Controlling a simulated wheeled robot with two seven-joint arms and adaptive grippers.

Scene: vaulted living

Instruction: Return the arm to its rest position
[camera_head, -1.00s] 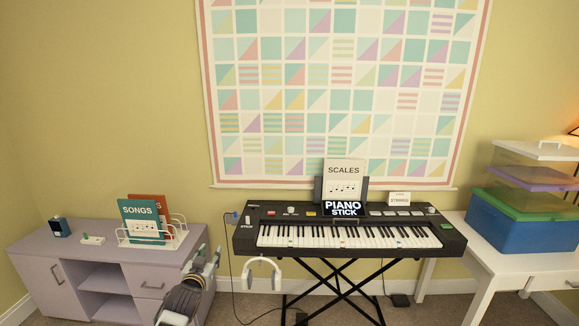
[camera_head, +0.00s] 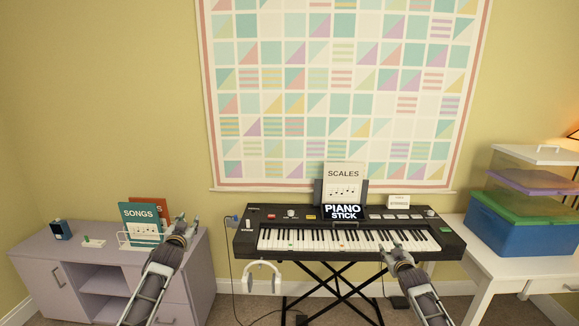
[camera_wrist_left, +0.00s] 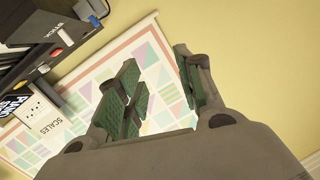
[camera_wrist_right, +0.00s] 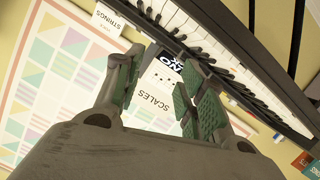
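My left gripper (camera_head: 180,229) is in front of the right end of the lilac cabinet, fingers pointing up, near the songbook rack. In the left wrist view its green-padded fingers (camera_wrist_left: 160,92) stand apart with nothing between them. My right gripper (camera_head: 391,241) is in front of the right part of the keyboard (camera_head: 280,238) and hides some of its keys. In the right wrist view its fingers (camera_wrist_right: 161,85) are also apart and empty, with the scales sheet visible behind them. Both forearms come up from the bottom edge of the head view.
The lilac cabinet (camera_head: 60,247) holds a white rack (camera_head: 125,240) with a teal songbook (camera_head: 138,219). White headphones (camera_head: 262,273) hang at the keyboard's front left. A white table (camera_head: 478,252) with stacked bins (camera_head: 520,226) stands at the right. A quilt hangs on the wall.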

